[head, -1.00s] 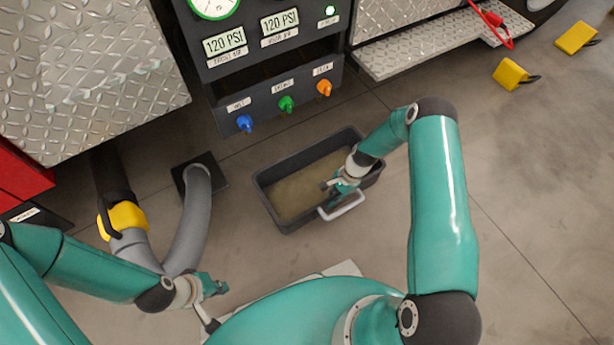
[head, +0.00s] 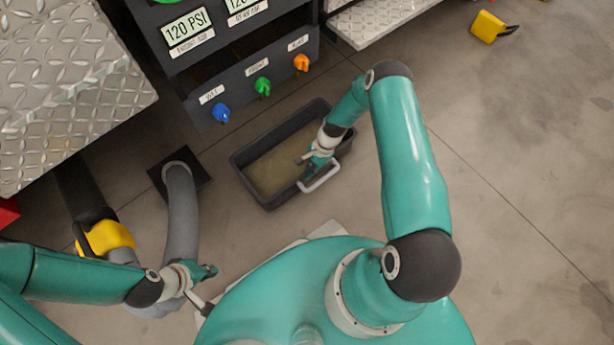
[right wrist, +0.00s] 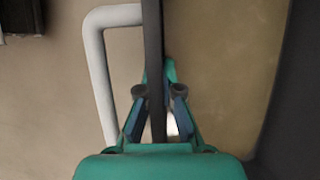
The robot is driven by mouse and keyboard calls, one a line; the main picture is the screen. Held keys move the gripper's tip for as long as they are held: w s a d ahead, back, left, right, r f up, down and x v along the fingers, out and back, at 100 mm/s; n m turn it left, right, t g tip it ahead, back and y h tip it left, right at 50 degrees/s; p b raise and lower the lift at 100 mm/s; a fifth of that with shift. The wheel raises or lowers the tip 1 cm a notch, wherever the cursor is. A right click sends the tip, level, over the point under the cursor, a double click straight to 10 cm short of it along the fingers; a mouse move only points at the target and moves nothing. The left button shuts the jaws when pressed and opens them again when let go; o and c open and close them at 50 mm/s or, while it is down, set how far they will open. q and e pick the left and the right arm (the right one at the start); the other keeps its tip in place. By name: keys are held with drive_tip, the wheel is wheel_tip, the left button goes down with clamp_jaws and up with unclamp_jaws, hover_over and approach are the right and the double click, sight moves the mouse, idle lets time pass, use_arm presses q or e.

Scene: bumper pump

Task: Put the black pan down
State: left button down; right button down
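The black pan (head: 247,181) is a rectangular tub with a tan surface inside and a white handle (head: 322,179) on its near side. It is in front of the panel with the coloured knobs. My right gripper (head: 308,166) is at its near wall, beside the handle. In the right wrist view the pan's dark rim (right wrist: 153,40) runs between the two fingers (right wrist: 157,88), which are closed about it. I cannot tell whether the pan's bottom touches the floor. My left gripper (head: 207,273) is away from the pan, near the grey hose; its fingers are too small to read.
The panel has blue (head: 221,112), green (head: 262,86) and orange (head: 301,62) knobs. A grey hose (head: 184,215) rises from a dark floor plate (head: 158,183) left of the pan. A yellow chock (head: 488,27) lies at upper right. The floor on the right is clear.

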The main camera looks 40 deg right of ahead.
drive_tip(key=shift+f+b, duration=0.65)
drive_tip(key=shift+f, duration=1.1)
drive_tip(key=c, duration=1.3)
unclamp_jaws()
drive_tip(key=p+v, duration=0.5)
drive_tip(key=v, duration=0.7)
drive_tip(key=s+a+r+n, duration=0.1)
drive_tip(key=a+n, duration=0.1)
drive_tip(key=a, duration=0.1)
drive_tip(key=s+a+r+n, duration=0.1)
drive_tip(key=a+n, duration=0.1)
drive_tip(key=a, duration=0.1)
drive_tip(key=s+a+r+n, duration=0.1)
drive_tip(key=a+n, duration=0.1)
drive_tip(key=a, duration=0.2)
drive_tip(key=shift+s+a+r+h, duration=0.1)
drive_tip(key=shift+s+r+h, duration=0.2)
drive_tip(key=shift+s+r, duration=0.1)
drive_tip(key=s+a+r+n, duration=0.2)
drive_tip(key=s+a+n, duration=0.1)
drive_tip(key=s+a+r+n, duration=0.3)
drive_tip(key=a, duration=0.1)
drive_tip(key=s+a+r+n, duration=0.2)
drive_tip(key=s+a+n, duration=0.1)
drive_tip(key=shift+s+a+r+t, duration=0.25)
drive_tip(key=shift+s+t, duration=0.05)
drive_tip(key=shift+s, duration=0.1)
